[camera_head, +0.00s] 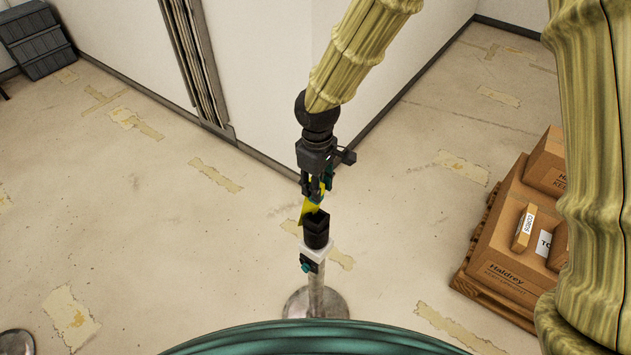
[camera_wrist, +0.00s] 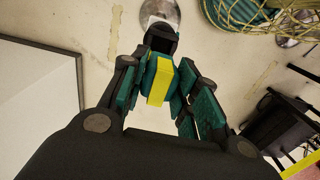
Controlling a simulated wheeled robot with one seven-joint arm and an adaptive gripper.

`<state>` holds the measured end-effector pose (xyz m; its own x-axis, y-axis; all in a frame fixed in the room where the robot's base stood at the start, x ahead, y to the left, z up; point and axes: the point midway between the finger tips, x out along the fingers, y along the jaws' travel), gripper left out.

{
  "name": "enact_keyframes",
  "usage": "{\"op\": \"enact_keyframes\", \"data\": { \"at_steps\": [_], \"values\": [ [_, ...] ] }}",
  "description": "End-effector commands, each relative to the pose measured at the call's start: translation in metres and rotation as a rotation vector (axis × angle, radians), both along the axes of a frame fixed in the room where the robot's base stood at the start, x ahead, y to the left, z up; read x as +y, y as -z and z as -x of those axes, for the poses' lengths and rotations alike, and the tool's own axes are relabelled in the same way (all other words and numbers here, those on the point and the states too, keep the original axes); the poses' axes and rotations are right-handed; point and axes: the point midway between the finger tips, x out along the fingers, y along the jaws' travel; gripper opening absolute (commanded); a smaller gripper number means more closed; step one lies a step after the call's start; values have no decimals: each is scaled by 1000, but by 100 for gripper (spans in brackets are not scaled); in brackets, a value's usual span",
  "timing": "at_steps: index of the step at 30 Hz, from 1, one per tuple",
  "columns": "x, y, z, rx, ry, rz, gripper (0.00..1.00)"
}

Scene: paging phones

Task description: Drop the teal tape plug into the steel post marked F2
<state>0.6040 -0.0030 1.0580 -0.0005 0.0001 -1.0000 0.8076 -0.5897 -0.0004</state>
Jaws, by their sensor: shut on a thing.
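My gripper (camera_head: 314,188) points down just above a steel post (camera_head: 316,292) in the head view. In the wrist view my gripper (camera_wrist: 163,88) is shut on the teal tape plug (camera_wrist: 159,80), a teal block with a yellow stripe, between teal-padded fingers. In the head view, yellow (camera_head: 308,212) shows below the fingers, partly behind the post's top. The post has a black open-topped socket (camera_head: 316,232), a white collar and a round base. The socket also shows just beyond the plug in the wrist view (camera_wrist: 161,38). I cannot read any F2 mark or tell whether plug and socket touch.
Cardboard boxes (camera_head: 512,258) on a wooden pallet stand at the right. A wall corner (camera_head: 312,120) rises behind my arm. Another round base (camera_head: 17,342) shows at the lower left. Floor left of the post is clear. A wire basket (camera_wrist: 245,18) shows in the wrist view.

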Motion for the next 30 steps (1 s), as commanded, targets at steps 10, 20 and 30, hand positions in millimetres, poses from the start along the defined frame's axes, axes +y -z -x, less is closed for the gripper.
{"op": "enact_keyframes", "data": {
  "at_steps": [10,20,30],
  "values": [
    [2,25,0,-1,-3,0,7],
    [2,41,0,-1,-3,0,7],
    [1,71,1,-1,-3,0,7]
  ]
}}
